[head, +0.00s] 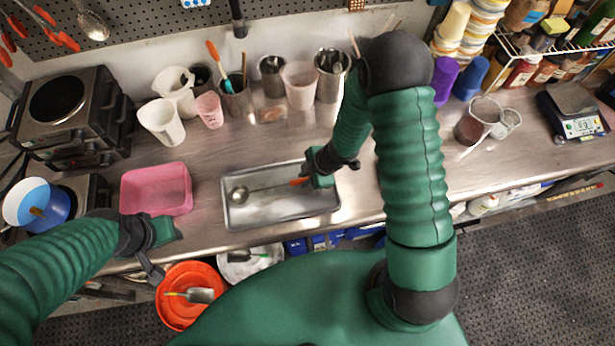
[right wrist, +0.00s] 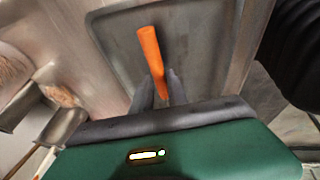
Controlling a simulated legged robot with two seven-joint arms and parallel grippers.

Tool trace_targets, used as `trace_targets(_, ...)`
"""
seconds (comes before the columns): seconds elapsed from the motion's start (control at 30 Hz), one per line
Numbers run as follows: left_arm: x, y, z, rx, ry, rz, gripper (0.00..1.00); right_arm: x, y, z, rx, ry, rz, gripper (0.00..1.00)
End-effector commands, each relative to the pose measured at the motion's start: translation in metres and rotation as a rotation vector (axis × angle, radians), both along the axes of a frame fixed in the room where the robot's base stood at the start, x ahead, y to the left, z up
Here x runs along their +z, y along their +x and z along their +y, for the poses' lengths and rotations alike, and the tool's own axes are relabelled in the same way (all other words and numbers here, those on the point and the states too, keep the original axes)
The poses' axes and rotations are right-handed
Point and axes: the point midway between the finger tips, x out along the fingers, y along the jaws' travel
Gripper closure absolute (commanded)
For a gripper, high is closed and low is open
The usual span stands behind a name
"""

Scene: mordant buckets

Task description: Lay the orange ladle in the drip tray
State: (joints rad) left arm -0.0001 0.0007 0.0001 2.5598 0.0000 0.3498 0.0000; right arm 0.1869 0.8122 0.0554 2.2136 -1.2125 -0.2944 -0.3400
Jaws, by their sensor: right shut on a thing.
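The orange ladle (head: 239,195) has a metal bowl, a thin metal shaft and an orange handle. It lies across the inside of the shallow metal drip tray (head: 280,216), bowl at the left and handle at the right. My right gripper (head: 307,179) is shut on the orange handle, over the tray's right part. In the right wrist view the handle (right wrist: 150,52) stands between the two dark fingers (right wrist: 160,88), above the tray floor (right wrist: 200,50). Whether the bowl rests on the tray floor is hard to tell. My left gripper (head: 160,250) is left of the tray, its fingers unclear.
A pink tub (head: 157,190) stands left of the tray. Jugs and metal cups (head: 272,72) stand behind it. An orange bucket (head: 176,316) and a white bucket (head: 238,270) are below the bench's front edge.

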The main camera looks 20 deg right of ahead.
Motion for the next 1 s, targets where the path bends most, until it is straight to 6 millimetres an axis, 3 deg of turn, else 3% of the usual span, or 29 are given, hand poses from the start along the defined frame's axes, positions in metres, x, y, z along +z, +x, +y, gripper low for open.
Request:
trace_targets(0.2,0.001,0.000,0.000,0.000,0.000,-0.001,0.64,0.002,-0.002,-0.001,0.000,0.000,-0.001,1.00)
trace_targets(0.23,0.001,0.000,0.000,0.000,0.000,-0.001,0.64,0.001,-0.001,-0.001,0.000,0.000,-0.001,0.78)
trace_targets(0.4,0.001,0.000,0.000,0.000,0.000,0.000,0.64,0.000,0.000,-0.001,0.000,0.001,0.000,0.56)
trace_targets(0.77,0.003,0.000,0.000,0.000,0.000,0.000,0.64,0.006,-0.001,-0.003,0.000,0.000,-0.001,0.56)
trace_targets(0.87,0.012,0.000,0.000,0.000,0.000,0.000,0.64,0.022,-0.004,-0.007,-0.002,0.001,-0.003,0.56)
trace_targets(1.0,0.034,0.000,0.000,0.000,0.000,0.000,0.64,0.061,-0.012,-0.019,-0.004,0.000,-0.002,0.56)
